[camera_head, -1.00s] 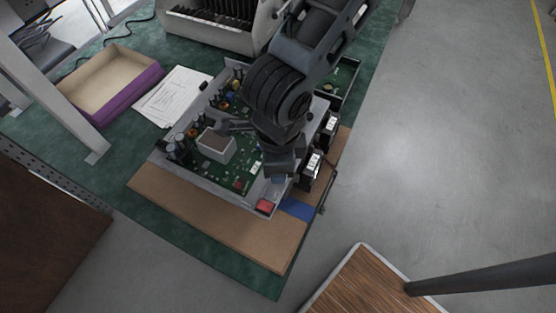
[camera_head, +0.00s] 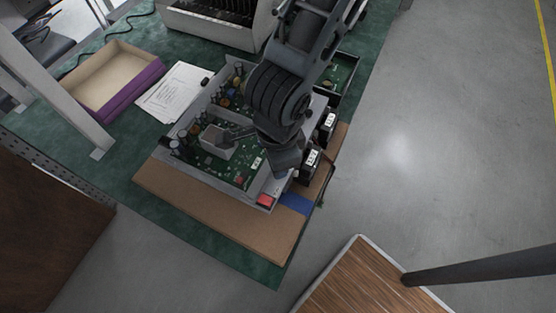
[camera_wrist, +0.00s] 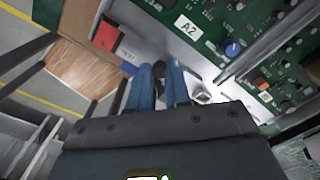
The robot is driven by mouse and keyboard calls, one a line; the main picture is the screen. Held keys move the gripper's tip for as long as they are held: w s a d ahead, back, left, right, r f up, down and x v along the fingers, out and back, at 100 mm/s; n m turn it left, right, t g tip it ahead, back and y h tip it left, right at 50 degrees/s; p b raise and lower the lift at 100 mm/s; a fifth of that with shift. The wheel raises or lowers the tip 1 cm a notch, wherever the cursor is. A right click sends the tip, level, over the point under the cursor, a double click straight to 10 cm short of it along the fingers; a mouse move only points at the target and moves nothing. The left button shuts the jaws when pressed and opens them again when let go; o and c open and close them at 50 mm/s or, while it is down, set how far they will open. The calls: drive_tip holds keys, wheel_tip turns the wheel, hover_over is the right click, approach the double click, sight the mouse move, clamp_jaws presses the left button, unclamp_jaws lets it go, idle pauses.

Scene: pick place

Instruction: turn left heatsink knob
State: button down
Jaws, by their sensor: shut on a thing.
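An open electronics unit with a green circuit board (camera_head: 240,168) lies on the bench, and the board also shows in the wrist view (camera_wrist: 205,25). My gripper (camera_wrist: 160,72) has blue fingers close together, pointing down at the unit's pale metal side. It is shut on a small knob, mostly hidden between the fingers. A dark round part (camera_wrist: 128,68) shows just left of the fingers, and a shiny metal piece (camera_wrist: 205,95) lies to their right. In the head view my wrist covers the fingertips and the knob, at the unit's right side.
A red switch (camera_head: 265,199) sits at the unit's front corner; black boxes (camera_head: 312,160) with white labels line its right side. Cardboard (camera_head: 215,213) lies beneath. A purple-sided box (camera_head: 110,82) and paper (camera_head: 175,90) lie left. Open floor is to the right.

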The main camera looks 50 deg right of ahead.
drive_tip(key=c, duration=1.1)
unclamp_jaws()
drive_tip(key=shift+o, duration=0.2)
drive_tip(key=shift+r, duration=3.85)
